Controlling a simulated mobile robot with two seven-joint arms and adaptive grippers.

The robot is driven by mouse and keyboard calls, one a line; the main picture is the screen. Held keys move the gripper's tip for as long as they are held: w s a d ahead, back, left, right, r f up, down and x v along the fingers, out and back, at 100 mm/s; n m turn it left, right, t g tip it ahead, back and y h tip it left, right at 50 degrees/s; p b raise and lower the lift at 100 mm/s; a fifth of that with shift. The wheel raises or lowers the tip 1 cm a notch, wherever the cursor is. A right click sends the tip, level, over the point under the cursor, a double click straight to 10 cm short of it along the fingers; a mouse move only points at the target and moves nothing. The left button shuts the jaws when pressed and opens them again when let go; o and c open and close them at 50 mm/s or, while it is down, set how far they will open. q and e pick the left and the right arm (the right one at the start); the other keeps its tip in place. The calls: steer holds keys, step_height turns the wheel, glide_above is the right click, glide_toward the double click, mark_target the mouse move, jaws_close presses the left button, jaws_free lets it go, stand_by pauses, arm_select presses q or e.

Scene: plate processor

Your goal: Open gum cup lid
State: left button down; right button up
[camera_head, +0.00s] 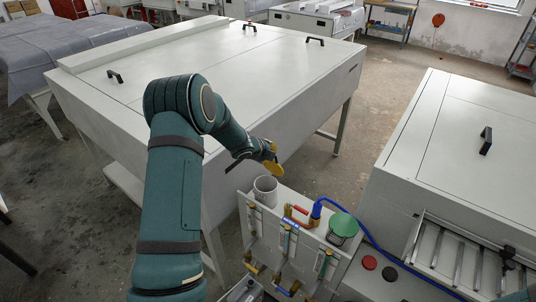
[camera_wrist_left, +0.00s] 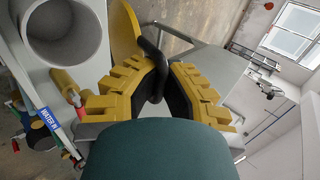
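My left gripper (camera_head: 268,151) is shut on the dark handle (camera_wrist_left: 151,58) of a round yellow lid (camera_head: 273,169). The lid is tilted on edge, above and apart from the cup; part of it shows in the left wrist view (camera_wrist_left: 125,28). The light grey cup (camera_head: 265,193) stands uncovered on the left end of the pale panel, its mouth open; it also shows at the upper left of the wrist view (camera_wrist_left: 62,58). The yellow fingers (camera_wrist_left: 159,92) sit either side of the handle. My right gripper cannot be made out.
A cup with a green lid (camera_head: 343,225) stands right of the open cup on the panel (camera_head: 318,237). A blue hose (camera_head: 378,247), a red-handled valve (camera_head: 299,209) and taps are between and beside them. Large grey machines (camera_head: 215,75) stand behind and at right (camera_head: 455,140).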

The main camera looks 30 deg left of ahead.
arm_select(q)
steer(key=shift+w+r, duration=0.25)
steer(key=shift+r, duration=0.1)
steer(key=c, duration=1.1)
jaws_free()
steer(key=shift+o, duration=0.2)
steer(key=shift+s, duration=0.2)
steer(key=shift+f, duration=0.1)
steer(key=v, duration=1.2)
